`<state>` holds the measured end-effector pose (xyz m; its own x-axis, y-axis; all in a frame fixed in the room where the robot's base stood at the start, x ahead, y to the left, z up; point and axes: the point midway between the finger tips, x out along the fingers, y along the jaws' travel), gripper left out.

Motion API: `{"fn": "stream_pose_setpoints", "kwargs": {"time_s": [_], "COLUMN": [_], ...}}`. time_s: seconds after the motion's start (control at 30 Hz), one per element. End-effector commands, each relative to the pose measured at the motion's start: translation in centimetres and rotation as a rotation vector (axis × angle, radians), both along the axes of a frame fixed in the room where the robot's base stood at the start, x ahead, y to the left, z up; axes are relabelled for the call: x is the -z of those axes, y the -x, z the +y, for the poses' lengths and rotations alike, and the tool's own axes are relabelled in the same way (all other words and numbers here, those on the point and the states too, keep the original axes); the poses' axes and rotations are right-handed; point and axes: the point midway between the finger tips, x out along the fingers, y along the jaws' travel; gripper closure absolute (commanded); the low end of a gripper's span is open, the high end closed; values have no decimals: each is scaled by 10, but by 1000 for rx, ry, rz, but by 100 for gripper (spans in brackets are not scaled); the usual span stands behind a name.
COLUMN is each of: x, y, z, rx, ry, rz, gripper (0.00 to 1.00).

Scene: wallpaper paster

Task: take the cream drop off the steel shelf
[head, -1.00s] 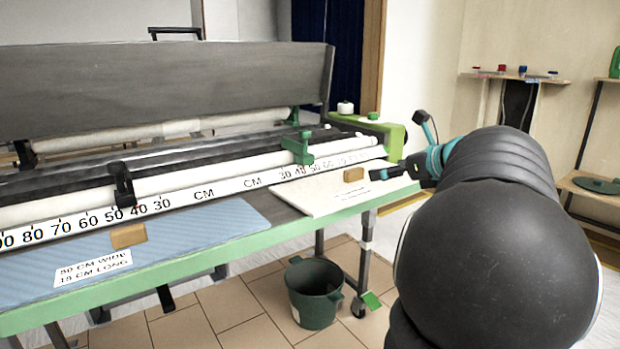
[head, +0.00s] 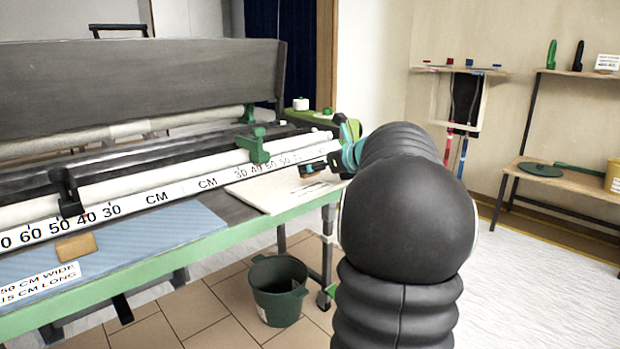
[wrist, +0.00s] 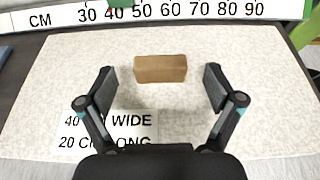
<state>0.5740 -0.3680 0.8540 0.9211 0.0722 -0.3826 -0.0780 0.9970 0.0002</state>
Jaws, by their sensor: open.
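The cream drop (head: 275,197) is a pale speckled sheet lying flat on the right part of the steel shelf (head: 229,203), which has a green front edge. In the wrist view the drop (wrist: 55,75) carries a label, partly covered by my left finger, with "WIDE" legible. A brown block (wrist: 160,68) lies on the drop near its far edge. My gripper (wrist: 158,73) is open and empty over the drop, its fingers to the left and right of the block with gaps on both sides. Its height above the sheet is hard to judge. My arm hides the drop's right end in the head view.
A blue drop (head: 140,240) with another brown block (head: 76,247) lies to the left. A white scale (head: 185,188) and a green clamp (head: 257,146) stand behind. A green bucket (head: 279,289) is on the floor below. Shelves with tools stand at right.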

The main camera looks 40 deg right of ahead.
Motion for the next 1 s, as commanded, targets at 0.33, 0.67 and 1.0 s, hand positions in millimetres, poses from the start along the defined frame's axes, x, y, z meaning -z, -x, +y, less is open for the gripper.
{"fn": "stream_pose_setpoints", "kwargs": {"time_s": [0.33,0.67,1.0], "x": [10,10,9], "y": [-30,-29,-29], "z": [2,2,2], "rx": [0,0,0], "ry": [0,0,1], "rz": [0,0,0], "gripper": [8,61,80]}}
